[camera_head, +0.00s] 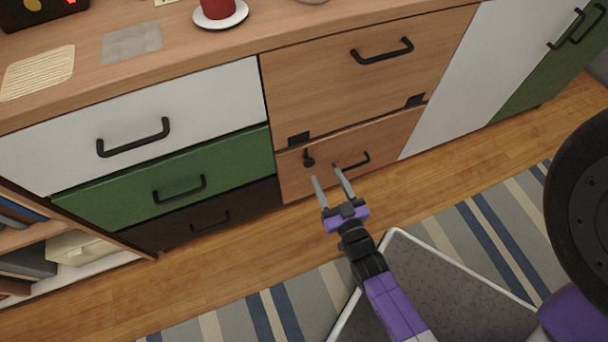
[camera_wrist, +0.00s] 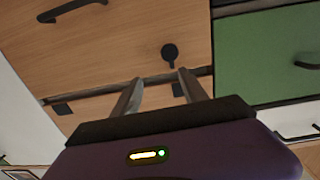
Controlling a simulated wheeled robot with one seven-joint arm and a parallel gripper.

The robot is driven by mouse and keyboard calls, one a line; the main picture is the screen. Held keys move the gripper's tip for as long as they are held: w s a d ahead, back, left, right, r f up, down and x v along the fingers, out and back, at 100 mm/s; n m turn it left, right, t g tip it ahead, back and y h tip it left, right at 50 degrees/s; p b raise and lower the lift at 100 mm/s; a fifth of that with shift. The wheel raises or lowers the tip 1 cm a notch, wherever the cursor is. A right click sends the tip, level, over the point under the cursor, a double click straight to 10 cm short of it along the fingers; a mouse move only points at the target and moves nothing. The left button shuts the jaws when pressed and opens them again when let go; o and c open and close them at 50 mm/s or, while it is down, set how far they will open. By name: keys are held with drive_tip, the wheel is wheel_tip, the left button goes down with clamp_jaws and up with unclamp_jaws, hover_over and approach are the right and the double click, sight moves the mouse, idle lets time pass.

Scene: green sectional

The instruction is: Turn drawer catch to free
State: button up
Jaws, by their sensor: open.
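The drawer catch (camera_head: 308,160) is a small black knob with a short stem, on the upper left of the low wooden drawer front (camera_head: 294,184). In the head view its stem points up toward the drawer's top edge. The catch also shows in the wrist view (camera_wrist: 170,51), where the picture is turned over and the stem points down. My gripper (camera_head: 326,173) is open and empty. Its fingertips are close to the catch, just below and right of it in the head view. In the wrist view the fingers (camera_wrist: 160,76) are apart from the knob.
A black bar handle (camera_head: 352,162) sits right of the catch, partly behind a finger. Two black plates (camera_head: 299,139) (camera_head: 414,101) sit at the seam above. A green drawer (camera_head: 170,178) is at left. A grey-topped, white-edged item (camera_head: 430,290) lies beside my arm.

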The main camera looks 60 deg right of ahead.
sight(310, 164)
drive_tip(key=shift+t, duration=0.3)
drive_tip(key=w, duration=0.2)
drive_tip(key=w+d+f, duration=0.1)
drive_tip(key=w, duration=0.1)
drive_tip(key=w+d+f+b, duration=0.1)
drive_tip(key=w, duration=0.2)
drive_tip(key=shift+d+f, duration=0.1)
drive_tip(key=shift+s, duration=0.1)
clamp_jaws()
